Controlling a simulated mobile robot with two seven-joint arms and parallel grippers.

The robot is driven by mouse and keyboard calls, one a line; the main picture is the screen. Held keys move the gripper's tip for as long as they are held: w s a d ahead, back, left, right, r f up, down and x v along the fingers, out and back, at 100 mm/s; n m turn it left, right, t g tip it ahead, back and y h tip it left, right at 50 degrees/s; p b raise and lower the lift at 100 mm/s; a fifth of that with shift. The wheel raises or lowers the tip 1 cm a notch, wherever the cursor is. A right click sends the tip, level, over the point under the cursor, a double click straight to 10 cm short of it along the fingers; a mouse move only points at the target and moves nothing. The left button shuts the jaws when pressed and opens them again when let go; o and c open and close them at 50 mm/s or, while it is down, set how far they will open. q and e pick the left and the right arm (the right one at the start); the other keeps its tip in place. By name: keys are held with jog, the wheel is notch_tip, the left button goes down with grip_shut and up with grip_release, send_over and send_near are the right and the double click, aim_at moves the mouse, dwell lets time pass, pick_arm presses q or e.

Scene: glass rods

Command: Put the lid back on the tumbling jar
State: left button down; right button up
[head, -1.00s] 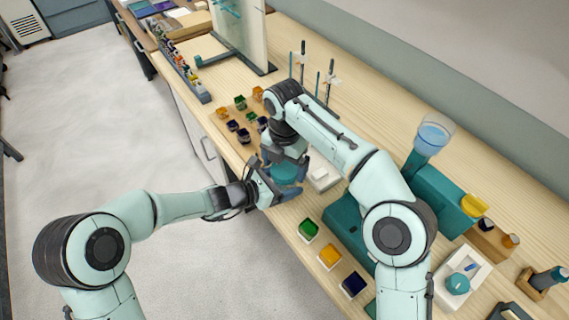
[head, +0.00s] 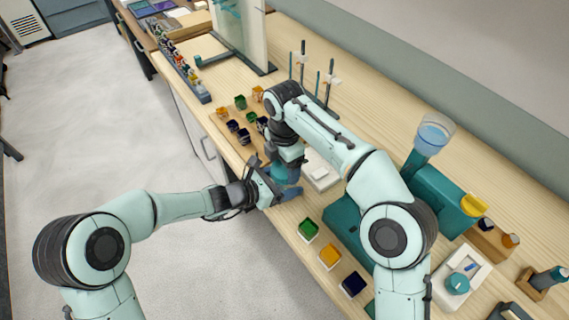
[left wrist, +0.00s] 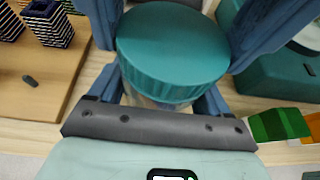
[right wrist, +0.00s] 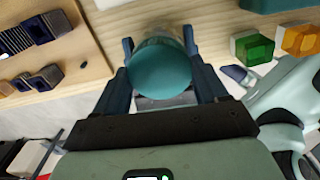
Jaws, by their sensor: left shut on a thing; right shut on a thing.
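The teal ridged lid (left wrist: 172,48) is over the top of the clear jar (left wrist: 158,102), of which only a pale strip shows below it. I cannot tell whether the lid is fully seated. My right gripper (right wrist: 160,62) comes down from above and is shut on the lid (right wrist: 160,70). My left gripper (head: 282,188) comes in from the left, lower down, and is shut on the jar. The lid also shows as a small teal patch between the two grippers in the head view (head: 280,172). Most of the jar is hidden by the lid and fingers.
A white boxy device (head: 321,172) stands just right of the grippers. Green (head: 308,230), yellow (head: 329,256) and dark blue (head: 353,284) blocks line the front edge. A wooden board (right wrist: 75,65) with several coloured pieces lies beyond. A teal machine (head: 440,200) stands right.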

jog(key=m, duration=0.5)
jog(key=o, duration=1.2)
jog(key=shift+c, duration=0.2)
jog(key=shift+r, duration=0.1)
jog(key=shift+r, duration=2.15)
jog(key=shift+c, duration=0.3)
